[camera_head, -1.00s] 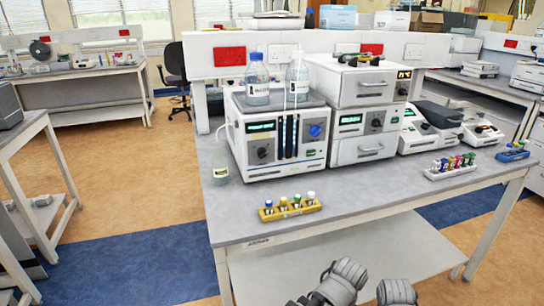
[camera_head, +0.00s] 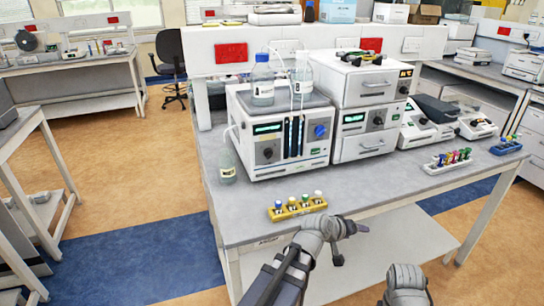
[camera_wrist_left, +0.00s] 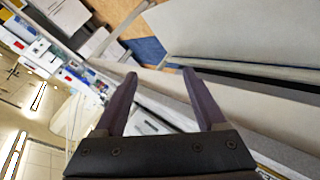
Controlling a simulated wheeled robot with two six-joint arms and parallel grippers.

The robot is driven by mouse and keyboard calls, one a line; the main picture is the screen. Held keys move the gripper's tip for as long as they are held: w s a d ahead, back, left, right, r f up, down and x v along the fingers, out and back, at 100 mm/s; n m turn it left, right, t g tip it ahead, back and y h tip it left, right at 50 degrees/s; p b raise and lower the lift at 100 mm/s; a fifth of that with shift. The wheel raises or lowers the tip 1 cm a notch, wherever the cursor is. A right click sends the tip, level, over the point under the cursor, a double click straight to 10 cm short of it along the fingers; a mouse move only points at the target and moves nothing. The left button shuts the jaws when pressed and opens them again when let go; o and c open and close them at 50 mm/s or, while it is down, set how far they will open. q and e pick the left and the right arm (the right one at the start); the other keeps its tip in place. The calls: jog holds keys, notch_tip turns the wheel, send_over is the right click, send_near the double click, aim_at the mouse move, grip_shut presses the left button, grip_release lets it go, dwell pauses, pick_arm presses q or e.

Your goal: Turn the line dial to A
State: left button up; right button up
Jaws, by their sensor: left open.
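A white instrument (camera_head: 290,163) with a green display stands on the grey bench. Its front has a dark round dial (camera_head: 267,152) at lower left and a blue knob (camera_head: 320,131) at right. A stacked white unit (camera_head: 350,146) beside it has another dark knob (camera_head: 378,119). Markings are too small to read, so I cannot tell which is the line dial or where it points. My left gripper (camera_head: 350,244) is open and empty by the bench's front edge, below and apart from the dials. The left wrist view shows its spread fingers (camera_wrist_left: 159,74). Only part of my right arm shows at the bottom.
A yellow vial rack (camera_head: 298,208) sits at the front edge, near my left gripper. Bottles (camera_head: 263,85) stand on the instrument, and a small bottle (camera_head: 227,167) stands to its left. A white vial rack (camera_head: 447,162) is at right. The bench front between the racks is clear.

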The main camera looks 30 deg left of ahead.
aim_at(271, 156)
pick_arm(q)
jog(key=w+a+r+n+t+y, duration=0.2)
jog(key=w+a+r+n+t, duration=0.2)
jog(key=r+n, duration=0.25)
jog(key=w+a+r+n+t+y, duration=0.3)
jog(key=a+r+n+t, duration=0.15)
jog(key=r+n, duration=0.2)
jog(key=s+a+n+g+y, duration=0.3)
jog(key=a+n+y, duration=0.4)
jog(key=a+n, duration=0.2)
jog(key=s+a+n+g+y, duration=0.4)
jog(key=a+n+y, duration=0.2)
jog(key=a+n, duration=0.3)
jog(key=shift+t, duration=0.25)
jog(key=shift+w+d+r+x, duration=0.1)
jog(key=shift+x, duration=1.2)
jog(key=shift+w+d+r+x, duration=0.1)
jog(key=shift+x, duration=1.25)
jog(key=shift+w+d+r+x, duration=0.1)
jog(key=shift+x, duration=1.2)
jog(key=shift+c, duration=0.4)
grip_shut()
